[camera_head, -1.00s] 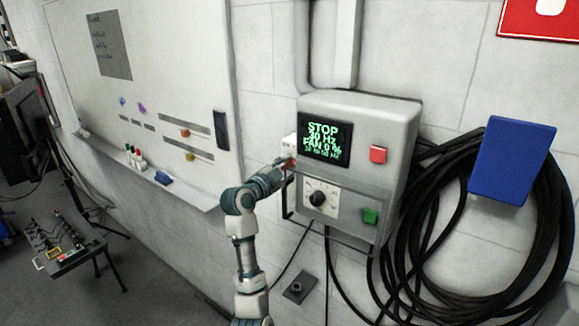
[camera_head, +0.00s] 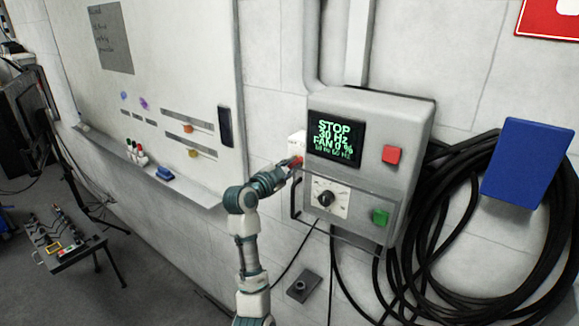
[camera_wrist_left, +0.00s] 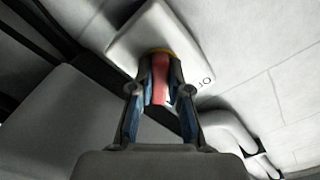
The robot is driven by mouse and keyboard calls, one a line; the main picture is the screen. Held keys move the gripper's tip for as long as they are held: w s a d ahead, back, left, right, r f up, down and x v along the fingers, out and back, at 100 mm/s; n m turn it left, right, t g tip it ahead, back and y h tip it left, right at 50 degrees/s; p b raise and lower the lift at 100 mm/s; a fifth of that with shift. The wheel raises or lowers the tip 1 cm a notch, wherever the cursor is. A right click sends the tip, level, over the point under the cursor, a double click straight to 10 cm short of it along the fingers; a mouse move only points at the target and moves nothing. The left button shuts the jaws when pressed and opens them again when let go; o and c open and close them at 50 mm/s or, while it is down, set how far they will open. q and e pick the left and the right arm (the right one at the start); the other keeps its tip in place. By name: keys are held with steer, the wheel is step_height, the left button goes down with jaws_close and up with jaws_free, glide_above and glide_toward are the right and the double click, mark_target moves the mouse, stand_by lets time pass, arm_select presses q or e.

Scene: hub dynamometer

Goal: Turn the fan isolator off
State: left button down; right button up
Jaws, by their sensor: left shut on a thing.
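The fan isolator is a small light box (camera_head: 297,140) on the wall, against the left side of the grey control box (camera_head: 410,112). In the left wrist view its pale plate (camera_wrist_left: 150,32) carries a yellow ring and a red handle (camera_wrist_left: 160,80), with partly readable lettering at its right. My left gripper (camera_wrist_left: 160,72) is shut on the red handle, a finger on each side. In the head view my left gripper (camera_head: 294,163) reaches the isolator from below left and hides part of it. The control box screen (camera_head: 336,138) reads STOP and FAN 0 %. My right gripper is not in view.
Black cable coils (camera_head: 450,240) and a blue pad (camera_head: 525,162) hang at right. A whiteboard (camera_head: 165,60) with a ledge is at left.

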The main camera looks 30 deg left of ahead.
arm_select(q)
steer(key=shift+d+r, duration=0.15)
steer(key=shift+r, duration=0.3)
steer(key=n+p, duration=0.1)
steer(key=n, duration=0.1)
steer(key=n+p, duration=0.1)
steer(key=n, duration=0.1)
steer(key=shift+r+n+p, duration=0.2)
steer(key=shift+n+p, duration=0.1)
steer(key=n+p, duration=0.2)
steer(key=n, duration=0.1)
steer(key=n+p, duration=0.2)
steer(key=n, duration=0.2)
steer(key=n+p, duration=0.2)
steer(key=n, duration=0.1)
steer(key=shift+a+n+p, duration=0.3)
steer(key=shift+p, duration=0.1)
steer(key=shift+a+n+p, duration=0.1)
steer(key=shift+n+p, duration=0.6)
steer(key=shift+n, duration=0.5)
steer(key=shift+f, duration=0.1)
